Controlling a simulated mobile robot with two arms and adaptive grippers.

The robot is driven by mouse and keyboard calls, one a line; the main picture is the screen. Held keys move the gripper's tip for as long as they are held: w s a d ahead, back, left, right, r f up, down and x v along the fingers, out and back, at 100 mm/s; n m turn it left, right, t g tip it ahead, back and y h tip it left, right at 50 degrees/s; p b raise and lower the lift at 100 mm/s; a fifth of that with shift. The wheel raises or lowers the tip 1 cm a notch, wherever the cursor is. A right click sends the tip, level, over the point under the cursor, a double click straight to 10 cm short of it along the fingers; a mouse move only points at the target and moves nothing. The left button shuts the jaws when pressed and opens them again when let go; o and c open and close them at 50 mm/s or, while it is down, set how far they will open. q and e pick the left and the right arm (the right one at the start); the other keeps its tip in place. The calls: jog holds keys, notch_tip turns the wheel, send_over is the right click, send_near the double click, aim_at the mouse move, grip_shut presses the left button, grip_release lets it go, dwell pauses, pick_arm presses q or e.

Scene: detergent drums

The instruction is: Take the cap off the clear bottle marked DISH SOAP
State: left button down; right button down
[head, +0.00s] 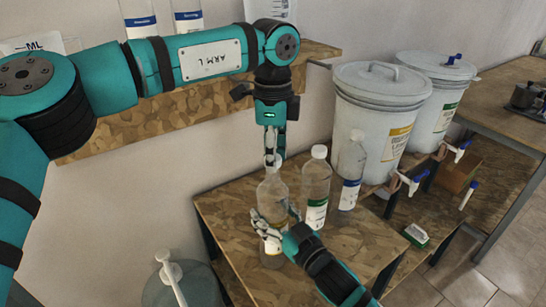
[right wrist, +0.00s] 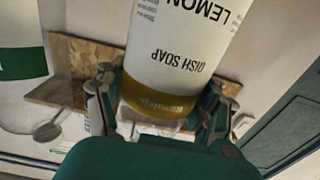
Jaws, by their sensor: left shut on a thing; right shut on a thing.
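The clear DISH SOAP bottle (head: 272,192) is upright at the front of the wooden table. Its label, with LEMON and DISH SOAP above a yellow band, shows in the right wrist view (right wrist: 185,60). My right gripper (head: 270,228) is shut around the bottle's lower body, with a finger on each side; it also shows in the right wrist view (right wrist: 155,105). My left gripper (head: 274,152) points down from above and is shut on the white cap (head: 273,160) at the bottle's top. The fingers partly hide the cap. I cannot tell whether the bottle's base touches the table.
A green-labelled bottle (head: 316,185) and a blue-labelled bottle (head: 351,168) stand close to the right. Two white drums (head: 378,105) (head: 436,95) with blue-handled taps are behind them. A small green-and-white box (head: 416,234) lies at the table's right. A wooden shelf (head: 190,115) is behind my left arm.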

pick_arm(q)
jog(key=shift+r, duration=0.1)
jog(key=shift+r, duration=1.95)
pick_arm(e)
jog(key=shift+c, duration=0.3)
grip_release()
